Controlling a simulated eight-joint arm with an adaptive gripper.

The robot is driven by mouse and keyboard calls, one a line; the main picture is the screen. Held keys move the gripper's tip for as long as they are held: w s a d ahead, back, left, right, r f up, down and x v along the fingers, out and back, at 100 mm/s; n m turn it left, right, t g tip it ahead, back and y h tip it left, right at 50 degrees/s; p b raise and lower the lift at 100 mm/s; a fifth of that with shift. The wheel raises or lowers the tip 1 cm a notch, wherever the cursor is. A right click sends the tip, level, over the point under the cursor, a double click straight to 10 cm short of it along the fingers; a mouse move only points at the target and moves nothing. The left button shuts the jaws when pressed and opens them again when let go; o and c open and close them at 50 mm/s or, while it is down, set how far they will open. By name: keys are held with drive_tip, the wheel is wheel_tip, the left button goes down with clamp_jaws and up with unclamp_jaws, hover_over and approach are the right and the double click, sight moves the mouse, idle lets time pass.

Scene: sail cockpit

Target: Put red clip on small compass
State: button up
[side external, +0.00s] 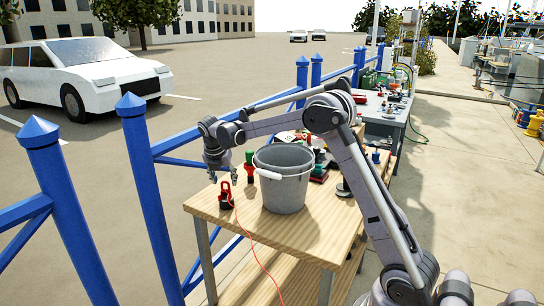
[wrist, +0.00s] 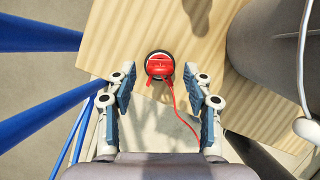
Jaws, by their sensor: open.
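The red clip (side external: 225,198) is near the front left edge of the wooden table, with a thin red cord running from it over the edge. In the wrist view the red clip (wrist: 160,66) shows above a dark round base; I cannot tell whether the two are separate things. My gripper (side external: 223,178) is open, pointing down just above the clip. In the wrist view its two fingers (wrist: 159,80) stand apart on either side of the clip's near end, with nothing held. I cannot pick out the small compass with certainty.
A grey bucket (side external: 283,178) stands right of the clip, close to my gripper. A green-topped item (side external: 249,158) and several small objects sit behind and beside the bucket. Blue railing (side external: 150,190) runs along the table's left. The table front (side external: 300,232) is bare.

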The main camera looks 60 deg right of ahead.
drive_tip(key=s+a+r+m+t+y, duration=0.1)
drive_tip(key=s+a+r+m+t, duration=0.1)
drive_tip(key=s+a+r+m, duration=0.65)
drive_tip(key=s+a+f+m+t+y, duration=0.1)
drive_tip(key=s+a+f+m, duration=0.1)
drive_tip(key=s+a+m, duration=0.4)
drive_tip(key=s+a+f+m+t+y, duration=0.2)
drive_tip(key=s+a+m, duration=0.4)
drive_tip(key=s, duration=0.7)
drive_tip(key=shift+a+f+m, duration=0.15)
drive_tip(key=shift+a+m, duration=0.15)
drive_tip(key=shift+m, duration=0.65)
drive_tip(key=shift+w, duration=0.1)
